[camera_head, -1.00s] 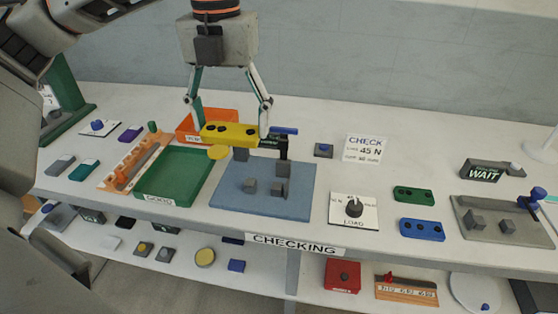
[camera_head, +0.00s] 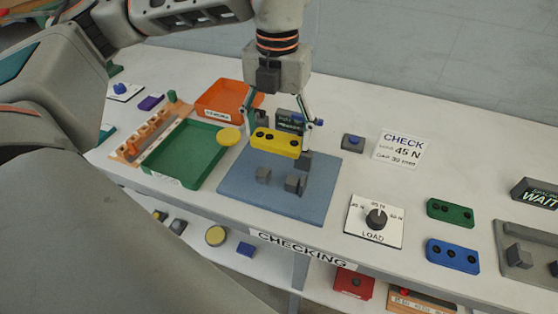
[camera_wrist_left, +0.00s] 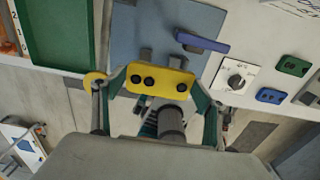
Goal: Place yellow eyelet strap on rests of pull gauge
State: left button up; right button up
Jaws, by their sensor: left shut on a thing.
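The yellow eyelet strap (camera_head: 276,142), with dark eyelets along it, is held by my left gripper (camera_head: 275,135), whose fingers are shut on its two ends. The strap also shows between the fingers in the left wrist view (camera_wrist_left: 161,80). In the head view it is over the back part of the pull gauge's blue base plate (camera_head: 235,185). Grey rest blocks (camera_head: 295,184) stand on the plate, in front of the strap in the picture. I cannot tell the exact height of the strap above the plate. My right gripper is not in view.
A green tray (camera_head: 160,178) and an orange tray (camera_head: 203,112) stand left of the gauge. A load dial (camera_head: 376,217), a green strap (camera_head: 450,213) and a blue strap (camera_head: 452,256) lie to the right. A CHECK card (camera_head: 403,149) lies behind the dial.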

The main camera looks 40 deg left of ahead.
aim_at(278, 137)
pick_arm(q)
notch_tip(278, 137, down, 4)
jog(key=shift+f, duration=0.15)
jog(key=shift+f+b, duration=0.3)
jog(key=shift+f, duration=1.75)
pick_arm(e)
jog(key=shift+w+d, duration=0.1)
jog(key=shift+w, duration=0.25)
pick_arm(q)
jog(key=shift+f, duration=0.45)
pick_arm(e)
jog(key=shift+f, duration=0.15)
pick_arm(q)
jog(key=shift+f+b, duration=0.2)
jog(key=shift+b, duration=0.1)
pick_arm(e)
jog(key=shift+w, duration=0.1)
pick_arm(q)
jog(key=o, duration=0.8)
jog(key=shift+o, duration=0.2)
jog(key=shift+r, duration=0.1)
